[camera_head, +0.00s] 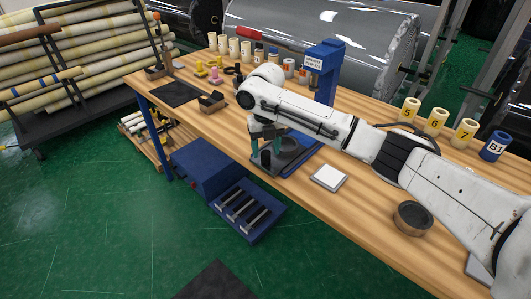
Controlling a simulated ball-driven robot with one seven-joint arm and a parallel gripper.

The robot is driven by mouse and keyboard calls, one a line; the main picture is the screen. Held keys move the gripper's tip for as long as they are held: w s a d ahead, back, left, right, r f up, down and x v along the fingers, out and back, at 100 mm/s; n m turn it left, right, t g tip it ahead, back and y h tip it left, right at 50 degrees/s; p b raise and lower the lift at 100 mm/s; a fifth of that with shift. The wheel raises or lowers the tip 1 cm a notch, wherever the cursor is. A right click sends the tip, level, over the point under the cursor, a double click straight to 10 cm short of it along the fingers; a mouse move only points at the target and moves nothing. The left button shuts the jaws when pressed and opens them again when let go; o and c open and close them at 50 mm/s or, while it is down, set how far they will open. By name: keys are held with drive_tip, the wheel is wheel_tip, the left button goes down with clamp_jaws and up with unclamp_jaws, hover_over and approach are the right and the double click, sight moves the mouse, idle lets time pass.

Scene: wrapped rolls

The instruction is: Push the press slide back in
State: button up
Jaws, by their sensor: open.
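The blue press (325,68) stands on the wooden workbench, its upright partly hidden behind my arm. A dark slide plate (290,156) with a round dark part on it sticks out from the blue press base (307,163) toward the bench's front edge. My gripper (267,150) points down at the front end of the slide, with its teal fingers apart. Nothing shows clearly between the fingers. I cannot tell whether they touch the slide. My wrist and gripper hide part of the slide.
A white square pad (329,177) and a round dark bowl (412,217) lie right of the press on the workbench (365,215). Numbered cream rolls and a blue roll (495,147) stand along the back edge. An open blue drawer (247,210) juts out below the bench front.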

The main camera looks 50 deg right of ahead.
drive_tip(key=shift+f, duration=1.4)
clamp_jaws()
